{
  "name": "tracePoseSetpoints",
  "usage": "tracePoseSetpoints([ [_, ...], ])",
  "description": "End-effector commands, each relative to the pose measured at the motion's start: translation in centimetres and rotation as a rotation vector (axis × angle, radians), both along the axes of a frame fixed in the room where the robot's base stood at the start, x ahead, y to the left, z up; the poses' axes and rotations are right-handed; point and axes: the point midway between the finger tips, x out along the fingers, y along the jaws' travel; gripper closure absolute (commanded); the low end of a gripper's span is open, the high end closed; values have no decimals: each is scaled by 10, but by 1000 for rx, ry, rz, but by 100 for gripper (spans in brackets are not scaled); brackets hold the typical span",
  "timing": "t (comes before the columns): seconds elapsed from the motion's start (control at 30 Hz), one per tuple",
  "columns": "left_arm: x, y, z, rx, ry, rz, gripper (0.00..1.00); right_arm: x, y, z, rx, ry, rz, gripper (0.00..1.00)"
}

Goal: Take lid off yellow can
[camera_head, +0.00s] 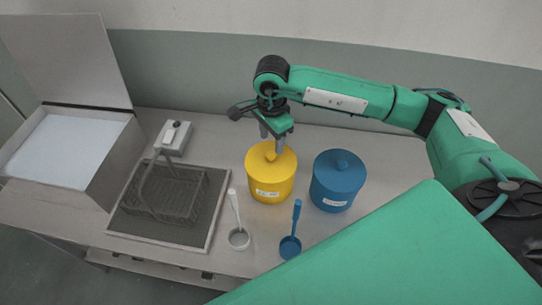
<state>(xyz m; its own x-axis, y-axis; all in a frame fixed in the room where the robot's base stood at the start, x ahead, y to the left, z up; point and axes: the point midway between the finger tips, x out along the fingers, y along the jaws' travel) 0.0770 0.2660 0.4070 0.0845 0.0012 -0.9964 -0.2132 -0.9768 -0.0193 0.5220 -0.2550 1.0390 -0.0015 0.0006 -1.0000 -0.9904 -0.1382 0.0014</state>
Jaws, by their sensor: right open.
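The yellow can (272,183) stands upright on the table with its yellow lid (271,156) on top. My right gripper (272,142) reaches in from the right and points down at the lid's knob. Its fingers are open, around or just above the knob; I cannot tell whether they touch it. The knob is partly hidden by the fingers. My left gripper is not in view.
A blue lidded can (338,183) stands just right of the yellow one. A white ladle (237,225) and a blue ladle (293,235) lie in front. A wire basket (168,192) sits on a dark mat at left, beside an open tank (66,150).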

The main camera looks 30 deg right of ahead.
Motion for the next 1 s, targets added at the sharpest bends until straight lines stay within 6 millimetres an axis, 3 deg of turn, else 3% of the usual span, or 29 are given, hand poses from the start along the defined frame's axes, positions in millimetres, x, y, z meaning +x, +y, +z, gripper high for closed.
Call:
tracePoseSetpoints([
  [0.17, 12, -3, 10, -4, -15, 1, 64, 0, 0, -9, 0, 2, 0, 49],
  [0.5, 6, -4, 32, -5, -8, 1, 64, 2, 1, -51, 1, 1, -1, 49],
  [0.77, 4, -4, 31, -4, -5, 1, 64, 2, 1, -56, 0, 0, 0, 49],
  [1.0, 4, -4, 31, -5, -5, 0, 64, 2, 1, -55, 0, 0, 0, 93],
])
